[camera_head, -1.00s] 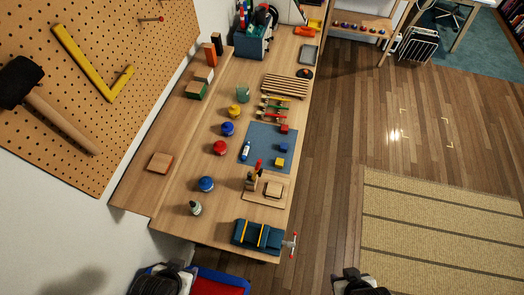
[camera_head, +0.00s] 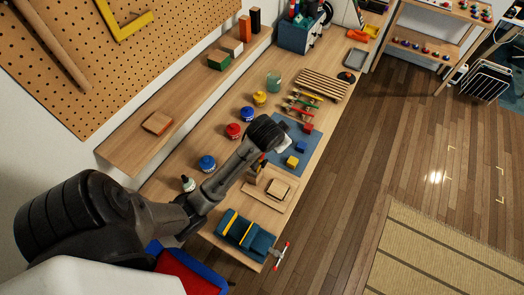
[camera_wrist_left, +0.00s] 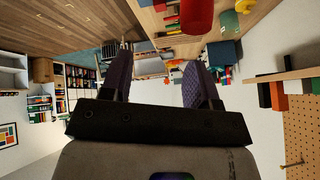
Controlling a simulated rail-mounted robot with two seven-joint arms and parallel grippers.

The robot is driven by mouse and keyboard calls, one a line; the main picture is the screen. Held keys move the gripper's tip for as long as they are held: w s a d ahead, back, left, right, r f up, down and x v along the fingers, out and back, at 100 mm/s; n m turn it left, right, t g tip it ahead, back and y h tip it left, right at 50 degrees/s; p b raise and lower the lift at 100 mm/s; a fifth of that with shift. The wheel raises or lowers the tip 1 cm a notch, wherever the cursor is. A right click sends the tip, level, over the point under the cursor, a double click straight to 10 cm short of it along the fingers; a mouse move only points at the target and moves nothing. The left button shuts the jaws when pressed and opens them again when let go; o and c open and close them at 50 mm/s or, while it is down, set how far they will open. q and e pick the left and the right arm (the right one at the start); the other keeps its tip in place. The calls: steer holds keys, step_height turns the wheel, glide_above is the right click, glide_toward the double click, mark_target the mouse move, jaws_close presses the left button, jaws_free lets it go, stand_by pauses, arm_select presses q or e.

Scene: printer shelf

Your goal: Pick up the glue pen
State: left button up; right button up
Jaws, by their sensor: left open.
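In the head view my left arm reaches in from the lower left over the workbench. The dark end of my left gripper (camera_head: 270,134) is above the left part of the blue mat (camera_head: 304,135). Its fingertips are not clear there. In the left wrist view my left gripper (camera_wrist_left: 160,58) has its two fingers spread apart with nothing between them. The glue pen is not clearly visible now; its earlier place on the left of the mat is covered by my arm. My right gripper is not in view.
Red (camera_head: 234,131) and blue (camera_head: 207,163) pots stand left of the arm. A blue cube (camera_head: 300,147) and a yellow cube (camera_head: 292,161) lie on the mat. A blue vise (camera_head: 246,234) is at the near end. A wooden rack (camera_head: 321,85) lies beyond the mat.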

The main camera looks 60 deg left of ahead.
arm_select(q)
steer(key=w+a+f+n+g+h+b, duration=0.2)
steer(key=a+f+n+g+h+b, duration=0.3)
steer(key=a+f, duration=1.05)
steer(key=shift+m+g+y, duration=0.3)
steer(key=shift+g+y, duration=0.3)
steer(key=shift+y, duration=0.3)
steer(key=f, duration=0.2)
steer(key=a+f+b, duration=0.1)
steer(key=f, duration=0.2)
steer(key=f+b, duration=0.1)
steer(key=f, duration=0.1)
steer(key=shift+s+a+f, duration=0.15)
steer(key=shift+a+f, duration=0.1)
steer(key=shift+a, duration=0.05)
steer(key=f, duration=0.1)
steer(key=f+b, duration=0.1)
steer(key=f, duration=0.2)
steer(key=shift+a+f, duration=0.25)
steer(key=shift+f, duration=0.3)
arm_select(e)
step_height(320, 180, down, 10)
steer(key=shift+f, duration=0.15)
arm_select(q)
steer(key=c, duration=1)
